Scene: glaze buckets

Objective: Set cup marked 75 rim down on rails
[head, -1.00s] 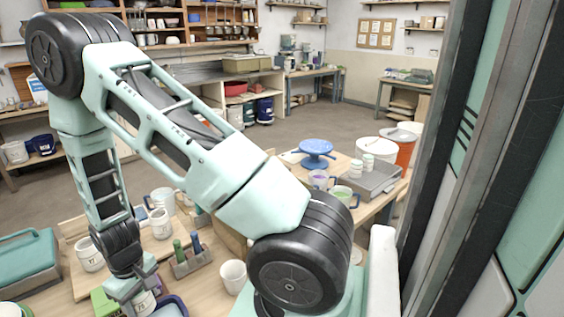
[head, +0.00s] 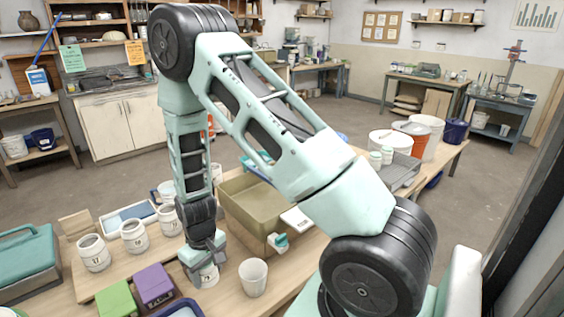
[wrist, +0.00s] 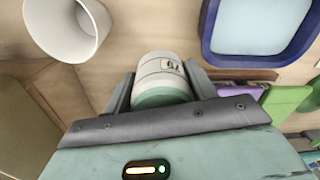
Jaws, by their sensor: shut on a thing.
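My gripper (head: 207,272) is low over the worktable, its two fingers closed around the sides of a small white cup (head: 208,277). In the wrist view the held cup (wrist: 161,72) is pale with a green band at the end nearest the palm. A dark mark on its side looks like a number, but I cannot read it surely. I cannot tell whether it touches the table. Several similar marked cups stand on a wooden board, among them a front left one (head: 94,254) and a middle one (head: 134,238). I cannot pick out the rails.
A plain white cup (head: 253,279) stands just right of my gripper. An olive bin (head: 240,192) is behind it. A purple block (head: 154,286), a green block (head: 117,299) and a blue-rimmed basin (wrist: 207,40) are close by. A teal case (head: 28,262) is at far left.

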